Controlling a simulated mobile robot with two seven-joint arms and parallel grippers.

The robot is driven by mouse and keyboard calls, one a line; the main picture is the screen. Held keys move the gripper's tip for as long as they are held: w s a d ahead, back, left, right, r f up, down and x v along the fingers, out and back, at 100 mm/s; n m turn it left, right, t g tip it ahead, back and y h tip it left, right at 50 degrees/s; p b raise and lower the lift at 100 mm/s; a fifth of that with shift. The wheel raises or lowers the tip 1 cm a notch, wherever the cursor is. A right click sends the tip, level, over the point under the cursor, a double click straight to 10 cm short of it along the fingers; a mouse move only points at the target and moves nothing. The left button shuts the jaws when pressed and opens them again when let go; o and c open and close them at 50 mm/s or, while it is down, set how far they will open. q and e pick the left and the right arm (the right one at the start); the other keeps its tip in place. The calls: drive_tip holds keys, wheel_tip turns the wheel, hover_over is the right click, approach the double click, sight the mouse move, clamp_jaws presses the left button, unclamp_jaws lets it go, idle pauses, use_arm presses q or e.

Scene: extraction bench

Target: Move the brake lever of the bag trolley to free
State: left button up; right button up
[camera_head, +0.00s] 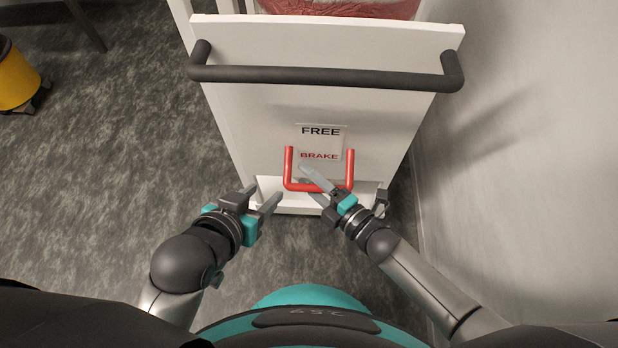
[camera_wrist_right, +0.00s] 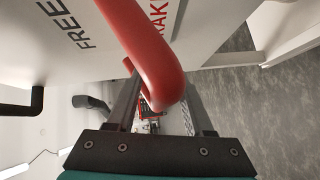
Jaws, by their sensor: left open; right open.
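The red U-shaped brake lever (camera_head: 288,170) is on the white front panel of the bag trolley (camera_head: 240,120). Its crossbar hangs just below the BRAKE word on the label (camera_head: 320,140); FREE is printed above. My right gripper (camera_head: 306,178) is open at the lever's crossbar. In the right wrist view the lever (camera_wrist_right: 150,55) passes between the open fingers of the right gripper (camera_wrist_right: 160,90); I cannot tell whether they touch it. My left gripper (camera_head: 266,196) is open and empty, left of the lever and apart from it.
A dark handle bar (camera_head: 325,77) runs across the top of the trolley panel. A red bag (camera_head: 340,8) lies behind it. A grey wall (camera_head: 530,150) stands close on the right. A yellow bin (camera_head: 15,78) is at far left; the floor between is clear.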

drive_tip(key=shift+c, duration=0.4)
clamp_jaws()
idle(1.0)
